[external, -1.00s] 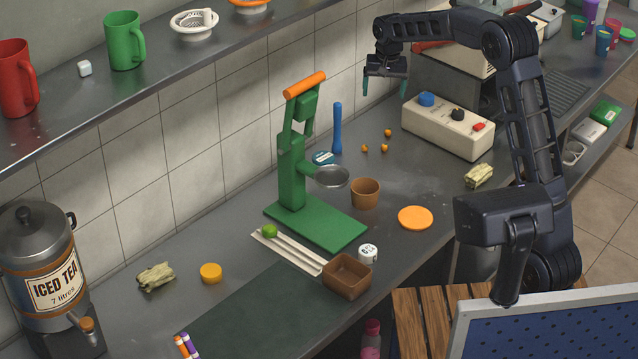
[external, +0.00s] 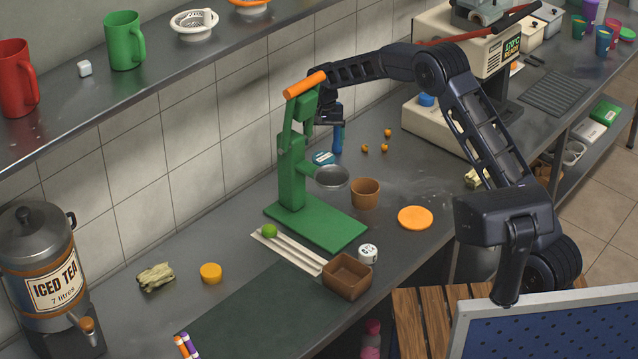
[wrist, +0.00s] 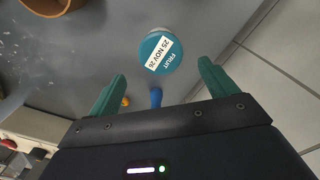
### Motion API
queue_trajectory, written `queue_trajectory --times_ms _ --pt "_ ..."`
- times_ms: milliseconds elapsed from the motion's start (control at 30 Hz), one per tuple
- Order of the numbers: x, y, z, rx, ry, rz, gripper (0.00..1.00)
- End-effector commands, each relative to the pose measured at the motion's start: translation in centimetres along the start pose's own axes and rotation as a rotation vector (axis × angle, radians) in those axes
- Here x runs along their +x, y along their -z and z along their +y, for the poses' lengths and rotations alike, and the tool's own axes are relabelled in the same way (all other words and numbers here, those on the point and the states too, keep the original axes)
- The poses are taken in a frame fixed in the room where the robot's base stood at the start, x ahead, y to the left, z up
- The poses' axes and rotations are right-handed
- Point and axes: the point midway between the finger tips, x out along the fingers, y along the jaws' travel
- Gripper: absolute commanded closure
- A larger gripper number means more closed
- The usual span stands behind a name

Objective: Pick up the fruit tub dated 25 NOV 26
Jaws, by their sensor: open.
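The fruit tub (wrist: 161,53) has a round teal lid with a white label reading FRUIT 25 NOV 26. In the wrist view it lies ahead of my gripper (wrist: 162,70), between the lines of the two teal fingers, which are open and empty. In the external view the tub (external: 322,158) stands on the counter behind the green press, partly hidden by it. My gripper (external: 326,114) is above the tub there, its fingers mostly hidden by the press. A second small tub, white (external: 368,253), stands at the counter's front; I cannot read its lid.
The green press (external: 292,170) with its orange handle is close beside my gripper. A blue upright rod (external: 337,140) stands just right of the tub. A brown cup (external: 365,193) and several small orange fruits (external: 383,148) are nearby. The tiled wall rises behind.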

Motion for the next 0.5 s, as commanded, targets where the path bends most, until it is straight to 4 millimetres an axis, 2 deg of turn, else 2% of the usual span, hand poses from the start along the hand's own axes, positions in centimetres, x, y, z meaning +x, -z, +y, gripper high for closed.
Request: queue_trajectory --times_ms 200,500 --pt "3.2 -0.1 0.1 0.0 -0.002 -0.002 0.15" --pt "5.3 -0.1 0.0 0.0 -0.002 -0.003 0.15"
